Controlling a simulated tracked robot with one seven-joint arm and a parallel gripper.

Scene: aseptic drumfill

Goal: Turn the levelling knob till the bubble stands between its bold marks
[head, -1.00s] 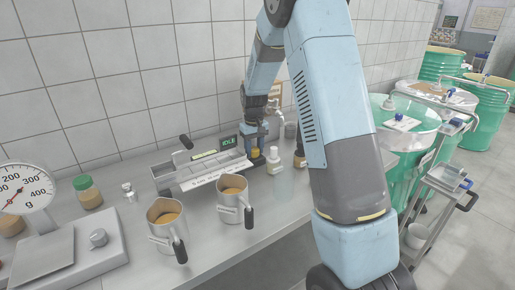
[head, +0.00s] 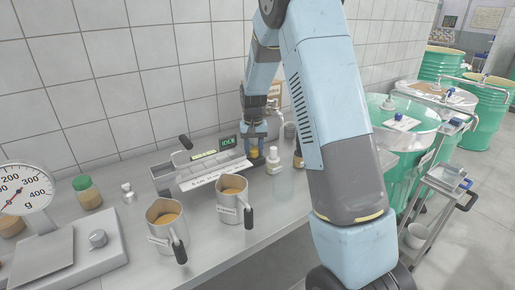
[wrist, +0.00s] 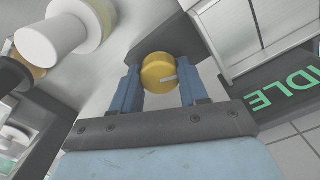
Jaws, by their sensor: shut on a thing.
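The levelling knob is a round yellow knob (wrist: 159,73) with a pale pointer line, in the middle of the wrist view. It also shows small in the head view (head: 254,153), at the right end of the metal device (head: 205,172) on the bench. My gripper (wrist: 161,84) is shut on the knob, with one blue finger at each side of it. A small yellow-green level vial (head: 204,154) shows on top of the device. Its bubble and bold marks are too small to make out.
A display reading IDLE (head: 228,143) stands behind the knob. A white bottle (head: 273,160) and a dark bottle (head: 298,155) stand close on the right. Two handled jugs (head: 165,226) (head: 232,200) stand in front, and a dial scale (head: 45,255) is at left.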

